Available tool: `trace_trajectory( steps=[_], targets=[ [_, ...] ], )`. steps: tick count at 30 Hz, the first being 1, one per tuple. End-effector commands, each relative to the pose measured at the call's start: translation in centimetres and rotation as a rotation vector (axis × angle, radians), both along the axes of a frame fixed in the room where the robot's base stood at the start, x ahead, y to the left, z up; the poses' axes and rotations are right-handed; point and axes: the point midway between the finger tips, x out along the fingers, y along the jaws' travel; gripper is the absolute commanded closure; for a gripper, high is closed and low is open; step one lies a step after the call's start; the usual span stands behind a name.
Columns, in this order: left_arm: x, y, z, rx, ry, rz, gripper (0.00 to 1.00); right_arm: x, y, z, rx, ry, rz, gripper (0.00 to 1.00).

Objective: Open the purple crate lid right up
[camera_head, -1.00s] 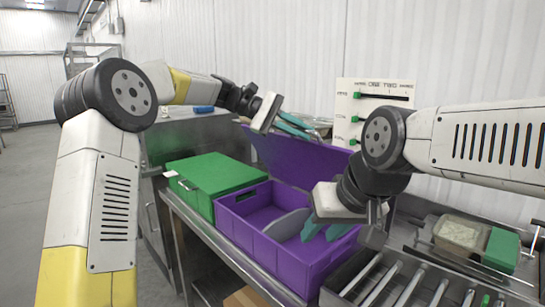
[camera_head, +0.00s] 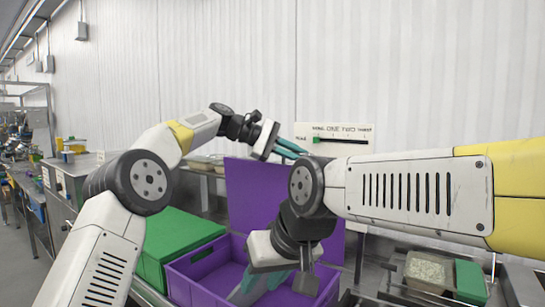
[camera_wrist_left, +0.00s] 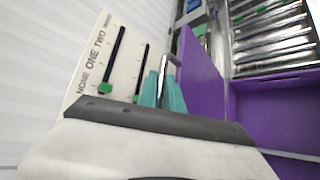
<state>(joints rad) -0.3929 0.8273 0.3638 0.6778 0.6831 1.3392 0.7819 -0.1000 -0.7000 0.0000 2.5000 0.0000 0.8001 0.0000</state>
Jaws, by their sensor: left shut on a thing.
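The purple crate (camera_head: 183,284) stands at the lower middle of the head view, with its lid (camera_head: 252,198) raised and standing up along the far side. My left gripper (camera_head: 289,150) is at the lid's upper edge. In the left wrist view its teal fingers (camera_wrist_left: 165,88) are shut on the grey metal handle (camera_wrist_left: 171,60) beside the purple lid (camera_wrist_left: 200,75). My right gripper (camera_head: 261,287) hangs over the crate, its teal fingers pointing down into it and apart. The right arm hides part of the lid and crate.
A green crate (camera_head: 180,240) with its lid closed stands left of the purple crate. A panel with sliders (camera_head: 345,138) is on the wall behind. Rollers and a tray of rice (camera_head: 428,270) with a green part are at the right.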

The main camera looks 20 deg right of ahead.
Motion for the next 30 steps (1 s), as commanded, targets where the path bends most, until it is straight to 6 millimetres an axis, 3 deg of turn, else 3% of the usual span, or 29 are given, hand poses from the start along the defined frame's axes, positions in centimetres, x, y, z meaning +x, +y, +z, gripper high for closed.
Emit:
trace_trajectory(
  steps=[9, 10, 12, 13, 25, 30],
  targets=[
    [0.1, 0.1, 0.0, 0.001, -0.001, 0.003, 1.0, 0.0, 0.0, 0.0, 0.0, 0.0, 0.0, 0.64],
    [0.1, 0.1, -0.1, 0.001, -0.001, 0.003, 0.83, 0.0, 0.0, 0.0, 0.0, 0.0, 0.0, 0.64],
    [0.1, 0.1, -0.1, 0.001, -0.001, 0.002, 0.7, 0.0, 0.0, 0.0, 0.0, 0.0, 0.0, 0.64],
    [0.1, 0.1, -0.1, 0.001, -0.001, 0.002, 0.68, 0.0, 0.0, 0.0, 0.0, 0.0, 0.0, 0.64],
    [0.1, 0.1, -0.2, 0.004, 0.001, 0.0, 0.68, 0.0, 0.0, 0.0, 0.0, 0.0, 0.0, 0.64],
    [0.7, 1.8, 0.6, 0.003, 0.0, 0.004, 0.68, 0.0, 0.0, 0.0, 0.0, 0.0, 0.0, 0.64]
  ],
)
